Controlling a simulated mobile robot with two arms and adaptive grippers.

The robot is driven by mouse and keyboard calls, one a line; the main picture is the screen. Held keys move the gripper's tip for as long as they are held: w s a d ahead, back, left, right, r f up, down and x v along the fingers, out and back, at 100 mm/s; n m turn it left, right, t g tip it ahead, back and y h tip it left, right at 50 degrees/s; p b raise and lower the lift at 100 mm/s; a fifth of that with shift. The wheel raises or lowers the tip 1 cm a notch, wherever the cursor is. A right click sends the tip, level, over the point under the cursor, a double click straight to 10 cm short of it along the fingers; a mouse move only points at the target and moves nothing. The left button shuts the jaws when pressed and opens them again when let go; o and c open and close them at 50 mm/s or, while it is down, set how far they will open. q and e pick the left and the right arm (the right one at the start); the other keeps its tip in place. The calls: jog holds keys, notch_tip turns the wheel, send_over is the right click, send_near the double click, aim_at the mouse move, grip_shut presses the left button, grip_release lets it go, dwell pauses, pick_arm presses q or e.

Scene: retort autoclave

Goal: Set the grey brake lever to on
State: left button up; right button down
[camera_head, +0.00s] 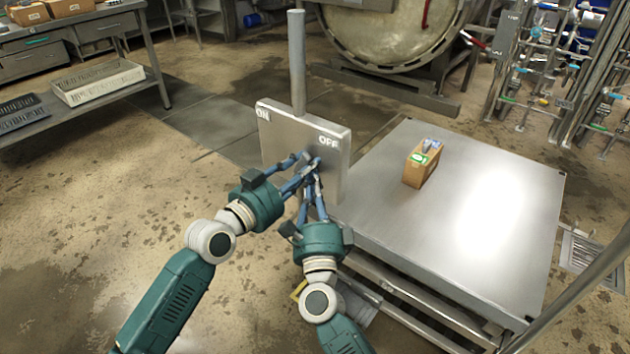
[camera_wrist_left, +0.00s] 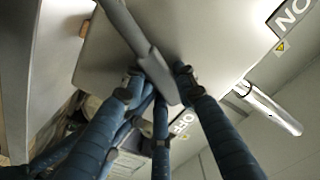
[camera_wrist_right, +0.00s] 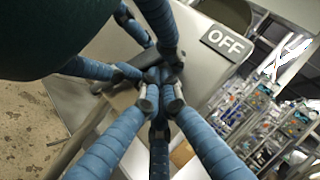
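The grey brake lever (camera_wrist_left: 135,35) runs across the steel panel (camera_head: 330,133), and its free end points toward the OFF label (camera_head: 328,141). The ON label (camera_head: 263,112) is at the panel's upper left. My left gripper (camera_head: 305,157) is at the panel face; in the left wrist view (camera_wrist_left: 158,85) its fingers are spread around the lever's end. My right gripper (camera_head: 312,170) is just below and beside it. In the right wrist view (camera_wrist_right: 160,95) its fingertips are close together near the lever's end; whether they hold it is hidden. Fingers cover the lever in the head view.
A steel cart top (camera_head: 480,200) with a small brown box (camera_head: 423,165) lies right of the panel. A grey post (camera_head: 297,60) rises from the panel. The round autoclave door (camera_head: 390,25) is behind, pipework (camera_head: 540,70) at right. The floor at left is open.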

pick_arm(q)
jog(key=o, duration=0.4)
jog(key=shift+s+d+f, duration=0.2)
jog(key=shift+d, duration=0.1)
jog(key=shift+r, duration=0.15)
pick_arm(e)
jog(key=shift+a+r, duration=0.15)
jog(key=shift+r, duration=0.4)
pick_arm(q)
jog(key=shift+a, duration=0.15)
pick_arm(e)
jog(key=shift+f, duration=0.15)
